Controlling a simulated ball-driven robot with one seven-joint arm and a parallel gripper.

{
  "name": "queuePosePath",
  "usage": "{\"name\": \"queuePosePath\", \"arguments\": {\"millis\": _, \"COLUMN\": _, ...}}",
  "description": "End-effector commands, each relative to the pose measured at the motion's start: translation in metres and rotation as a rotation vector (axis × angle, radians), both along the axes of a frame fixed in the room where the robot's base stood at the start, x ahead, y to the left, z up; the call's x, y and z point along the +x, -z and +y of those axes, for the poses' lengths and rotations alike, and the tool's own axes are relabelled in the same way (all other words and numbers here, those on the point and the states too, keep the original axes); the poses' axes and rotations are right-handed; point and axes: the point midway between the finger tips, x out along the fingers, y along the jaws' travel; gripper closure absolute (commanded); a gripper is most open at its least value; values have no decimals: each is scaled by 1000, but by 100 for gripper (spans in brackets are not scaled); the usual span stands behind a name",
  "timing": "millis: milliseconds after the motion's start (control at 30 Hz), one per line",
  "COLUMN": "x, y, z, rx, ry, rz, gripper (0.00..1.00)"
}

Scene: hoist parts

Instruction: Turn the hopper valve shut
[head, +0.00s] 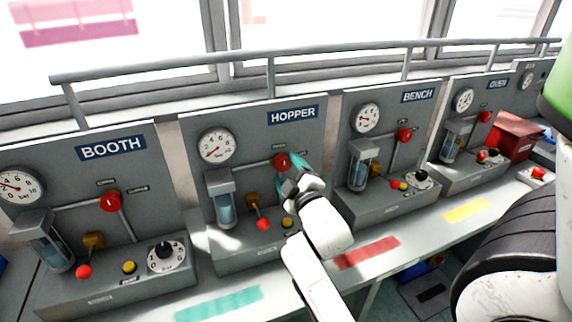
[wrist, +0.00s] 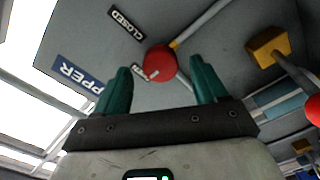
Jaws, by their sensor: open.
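The hopper valve is a round red knob (head: 282,160) on the grey panel under the blue HOPPER sign (head: 293,114). In the wrist view the knob (wrist: 160,62) appears between my fingertips, with a grey bar running from it to the upper right. A CLOSED label (wrist: 127,23) is readable near it, and a second label is partly hidden beside the knob. My gripper (head: 291,172) is open, with two teal fingers, close in front of the valve. It also shows in the wrist view (wrist: 160,75). I cannot tell whether a finger touches the knob.
The hopper panel has a gauge (head: 216,145), a sight glass (head: 224,200), a yellow block and lever with a red ball (head: 263,224), and a yellow button (head: 287,222). Similar BOOTH (head: 110,147) and BENCH (head: 418,95) panels stand on either side. A rail (head: 300,61) runs above.

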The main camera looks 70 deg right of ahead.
Motion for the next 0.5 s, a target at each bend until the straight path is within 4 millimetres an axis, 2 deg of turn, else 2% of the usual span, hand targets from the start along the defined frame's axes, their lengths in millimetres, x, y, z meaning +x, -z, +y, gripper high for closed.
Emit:
{"name": "queuePosePath", "arguments": {"millis": 200, "x": 12, "y": 0, "z": -14, "rx": 2, "ry": 0, "rz": 0, "gripper": 29}}
{"name": "queuePosePath", "arguments": {"millis": 500, "x": 14, "y": 1, "z": -16, "rx": 1, "ry": 0, "rz": 1, "gripper": 29}}
